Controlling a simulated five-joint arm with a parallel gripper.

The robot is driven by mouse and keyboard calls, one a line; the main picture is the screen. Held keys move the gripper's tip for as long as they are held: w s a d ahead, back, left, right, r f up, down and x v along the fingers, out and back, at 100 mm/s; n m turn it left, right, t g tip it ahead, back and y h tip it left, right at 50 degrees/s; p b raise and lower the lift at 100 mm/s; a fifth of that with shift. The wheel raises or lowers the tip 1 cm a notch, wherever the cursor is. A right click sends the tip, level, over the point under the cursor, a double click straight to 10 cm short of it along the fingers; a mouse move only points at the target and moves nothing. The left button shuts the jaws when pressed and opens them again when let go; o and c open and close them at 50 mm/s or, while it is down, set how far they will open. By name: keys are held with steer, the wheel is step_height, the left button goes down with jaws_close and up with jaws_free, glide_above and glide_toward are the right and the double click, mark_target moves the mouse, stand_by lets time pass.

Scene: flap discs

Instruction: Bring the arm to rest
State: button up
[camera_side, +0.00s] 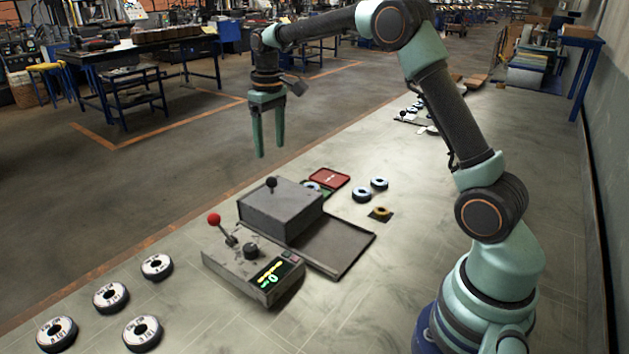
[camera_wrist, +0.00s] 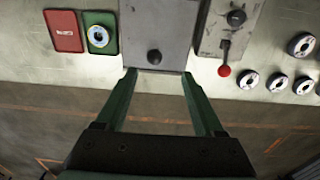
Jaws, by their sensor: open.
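My gripper (camera_side: 269,140) hangs in the air above the far edge of the work surface, pointing down. Its two green fingers are apart with nothing between them; they also show in the wrist view (camera_wrist: 158,76). Below and to the right of it in the side view stands a grey box (camera_side: 281,207) with a black knob. In front of the box is a control unit (camera_side: 252,262) with a red-knobbed lever (camera_side: 214,219) and a lit green display. A flap disc (camera_wrist: 98,36) lies on a green tray (camera_wrist: 101,49), beside a red tray (camera_wrist: 63,31).
Several white-labelled flap discs (camera_side: 111,296) lie at the front left. Two discs (camera_side: 362,195) and a yellow-centred disc on a dark square (camera_side: 381,213) lie right of the box. A flat grey plate (camera_side: 335,243) adjoins the box. Air around my gripper is clear.

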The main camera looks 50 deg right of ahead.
steer(key=s+a+r+t, duration=0.1)
steer(key=s+a+r, duration=0.2)
steer(key=s+r, duration=0.2)
steer(key=s+a+t, duration=0.2)
steer(key=s+a, duration=0.1)
steer(key=s, duration=0.5)
steer(key=s+a+t, duration=0.2)
steer(key=s, duration=0.6)
steer(key=shift+s+a, duration=0.3)
steer(key=shift+a, duration=0.1)
steer(key=shift+r, duration=0.1)
